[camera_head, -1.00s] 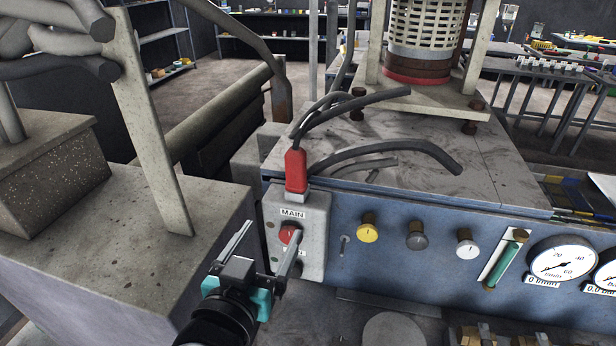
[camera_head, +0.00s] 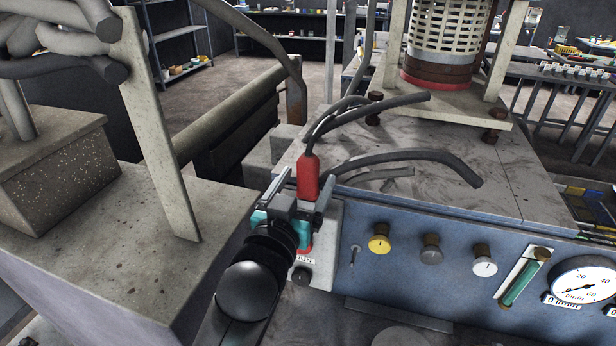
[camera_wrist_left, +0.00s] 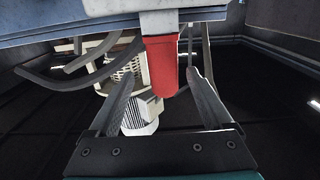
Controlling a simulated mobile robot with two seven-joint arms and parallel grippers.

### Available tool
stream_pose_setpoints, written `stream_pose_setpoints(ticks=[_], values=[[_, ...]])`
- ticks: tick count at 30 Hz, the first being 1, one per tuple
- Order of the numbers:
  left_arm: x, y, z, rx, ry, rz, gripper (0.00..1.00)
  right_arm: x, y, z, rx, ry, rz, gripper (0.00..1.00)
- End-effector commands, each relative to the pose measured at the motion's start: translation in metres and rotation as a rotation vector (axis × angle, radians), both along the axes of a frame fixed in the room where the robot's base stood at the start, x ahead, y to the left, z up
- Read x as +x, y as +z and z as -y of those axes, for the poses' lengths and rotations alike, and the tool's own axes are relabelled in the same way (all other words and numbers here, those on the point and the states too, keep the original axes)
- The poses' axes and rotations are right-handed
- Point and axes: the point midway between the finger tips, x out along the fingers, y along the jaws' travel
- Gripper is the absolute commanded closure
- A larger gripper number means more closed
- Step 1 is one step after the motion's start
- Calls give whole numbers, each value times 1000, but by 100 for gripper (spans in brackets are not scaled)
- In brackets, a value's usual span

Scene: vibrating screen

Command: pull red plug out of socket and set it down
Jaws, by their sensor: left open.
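The red plug (camera_head: 308,176) stands upright with a dark cable leaving its top. In the left wrist view the red plug (camera_wrist_left: 161,66) meets the light grey socket (camera_wrist_left: 168,24) and looks seated in it. In the head view my gripper hides the socket. My left gripper (camera_head: 299,192) is open, with one finger on each side of the plug. In the left wrist view the fingers of my left gripper (camera_wrist_left: 161,78) flank the plug with visible gaps on both sides. My right gripper is not in view.
The grey switch box (camera_head: 326,262) is partly behind my left arm. A blue panel (camera_head: 400,272) with knobs and gauges extends right. Dark cables (camera_head: 405,158) lie over the machine top, which has bare room (camera_head: 470,140). A flat grey block (camera_head: 130,235) stands at left.

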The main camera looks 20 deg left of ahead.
Motion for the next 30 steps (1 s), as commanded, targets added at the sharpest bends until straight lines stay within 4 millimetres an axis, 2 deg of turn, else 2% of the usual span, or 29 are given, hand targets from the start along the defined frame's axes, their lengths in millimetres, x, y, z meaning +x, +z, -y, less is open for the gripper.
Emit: stream_pose_setpoints(ticks=[8, 19, 29, 30], values=[[16, -1, -1, 1, 0, 0, 16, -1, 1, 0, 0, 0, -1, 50], [57, -6, -3, 1, 1, 1, 16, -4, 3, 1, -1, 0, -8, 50], [63, -6, -3, 0, 0, 0, 16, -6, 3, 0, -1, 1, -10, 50], [63, -6, -3, 0, 0, 0, 19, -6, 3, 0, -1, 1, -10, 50]])
